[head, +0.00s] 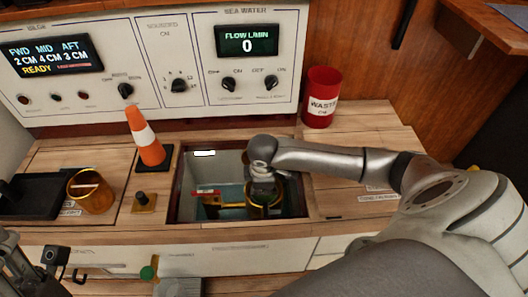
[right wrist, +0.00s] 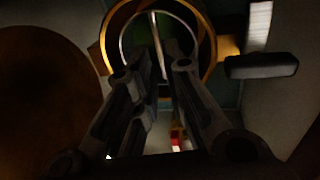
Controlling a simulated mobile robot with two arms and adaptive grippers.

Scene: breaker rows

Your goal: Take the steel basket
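The steel basket (right wrist: 124,50) shows in the right wrist view as a bright rim with a thin bail handle (right wrist: 154,30) across it. It sits inside a round brass strainer body (right wrist: 207,22). In the head view the brass body (head: 258,211) stands in the open floor well (head: 178,190), and my arm hides most of the basket. My right gripper (right wrist: 167,58) reaches down into the well over the basket. Its fingers are close together, one on each side of the handle; the dark picture does not show whether they touch it. My left gripper (head: 55,258) is at the lower left edge, its fingers unclear.
An orange cone (head: 146,137), a brass cup (head: 91,191) and a black tray (head: 32,195) stand left of the well. A red waste bin (head: 320,97) stands behind right. A red-handled valve (head: 205,193) is in the well. The control panel (head: 160,60) rises behind.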

